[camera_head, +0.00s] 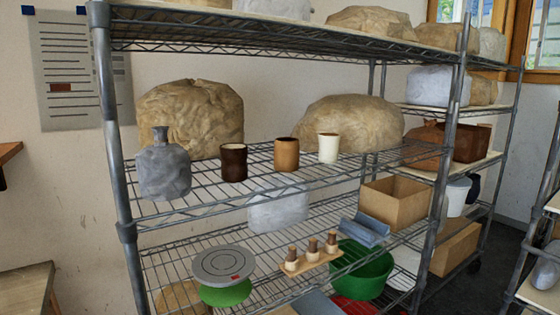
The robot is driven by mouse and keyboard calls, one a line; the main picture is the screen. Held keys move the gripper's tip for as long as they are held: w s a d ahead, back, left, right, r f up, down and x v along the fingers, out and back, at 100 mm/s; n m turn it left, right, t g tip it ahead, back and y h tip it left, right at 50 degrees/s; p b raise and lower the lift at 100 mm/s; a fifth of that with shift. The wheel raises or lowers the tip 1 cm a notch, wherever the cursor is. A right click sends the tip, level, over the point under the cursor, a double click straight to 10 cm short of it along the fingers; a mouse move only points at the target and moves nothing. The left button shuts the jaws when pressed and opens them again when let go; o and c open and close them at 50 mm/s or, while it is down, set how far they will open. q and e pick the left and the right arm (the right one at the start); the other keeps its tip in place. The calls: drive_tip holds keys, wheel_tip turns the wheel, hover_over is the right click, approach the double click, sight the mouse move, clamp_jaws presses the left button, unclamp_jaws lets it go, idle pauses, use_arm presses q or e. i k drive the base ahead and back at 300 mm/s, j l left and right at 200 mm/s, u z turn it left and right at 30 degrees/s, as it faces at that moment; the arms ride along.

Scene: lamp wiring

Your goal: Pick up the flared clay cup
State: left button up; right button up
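Three cups stand upright in a row on the rack's middle wire shelf. The left cup is dark brown (234,164), the middle cup is orange-brown clay-coloured (286,155), and the right cup is cream (328,149). All three look nearly straight-sided with open rims, so I cannot tell for sure which is the flared clay cup. Nothing stands in front of them. Neither of my grippers is in view.
A grey bottle-shaped vase (164,170) stands left of the cups. Large wrapped clay lumps (190,118) (350,125) sit behind them. The upper shelf (260,42) overhangs, and a post (110,140) stands at left. The shelf front before the cups is clear.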

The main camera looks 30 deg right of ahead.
sight(328, 142)
drive_tip(key=l+z, duration=0.1)
drive_tip(key=z, duration=1.2)
